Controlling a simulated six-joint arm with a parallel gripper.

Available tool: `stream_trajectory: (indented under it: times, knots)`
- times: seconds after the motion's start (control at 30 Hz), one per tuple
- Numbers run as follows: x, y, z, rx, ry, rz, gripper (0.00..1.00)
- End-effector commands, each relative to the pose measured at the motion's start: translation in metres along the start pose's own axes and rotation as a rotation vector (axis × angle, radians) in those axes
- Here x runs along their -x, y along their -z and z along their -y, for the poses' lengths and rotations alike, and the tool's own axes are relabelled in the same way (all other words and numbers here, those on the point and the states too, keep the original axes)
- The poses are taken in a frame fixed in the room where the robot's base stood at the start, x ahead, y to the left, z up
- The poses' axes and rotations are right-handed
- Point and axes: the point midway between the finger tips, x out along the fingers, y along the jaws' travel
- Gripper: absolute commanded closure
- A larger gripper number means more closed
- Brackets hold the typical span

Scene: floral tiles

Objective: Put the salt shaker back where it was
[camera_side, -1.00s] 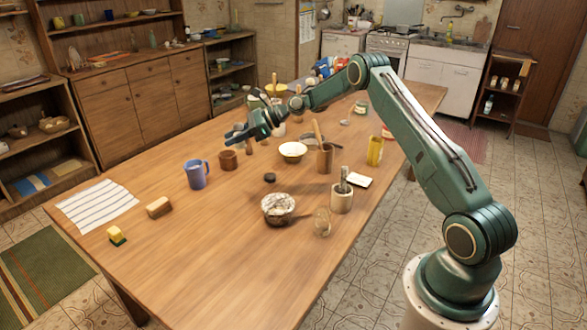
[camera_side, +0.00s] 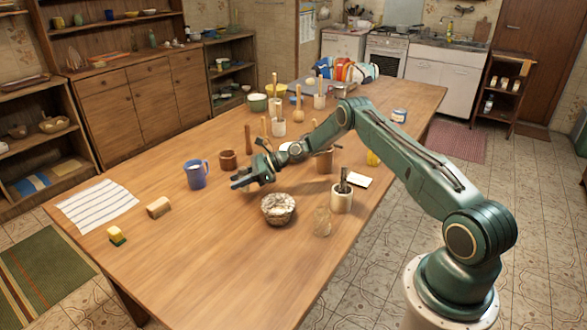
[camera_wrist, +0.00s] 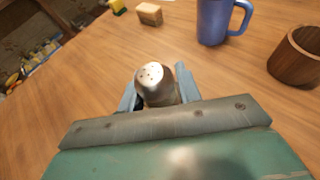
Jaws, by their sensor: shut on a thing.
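The salt shaker (camera_wrist: 154,80) shows in the wrist view as a dark, rounded body with a pale, holed top. It sits between the two fingers of my gripper (camera_wrist: 157,94), which is shut on it. In the side view my gripper (camera_side: 240,183) is low over the middle of the table, right of the blue mug and behind the floury bowl. The shaker cannot be made out there. I cannot tell whether its base touches the table.
A blue mug (camera_side: 196,174) and a brown wooden cup (camera_side: 228,160) stand close by. A floury bowl (camera_side: 278,209), a clear glass (camera_side: 322,222) and a mortar (camera_side: 342,198) are nearer. A sponge (camera_side: 117,236) and a wooden block (camera_side: 159,207) lie left. The front table is clear.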

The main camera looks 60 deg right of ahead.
Motion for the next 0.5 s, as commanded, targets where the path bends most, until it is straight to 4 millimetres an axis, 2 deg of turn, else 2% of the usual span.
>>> stream_trajectory:
  times: [0.27,0.5]
  knots:
    - [-0.002,0.004,0.000,-0.001,0.000,0.000,0.86]
    - [-0.011,0.025,0.000,-0.001,0.000,0.000,0.86]
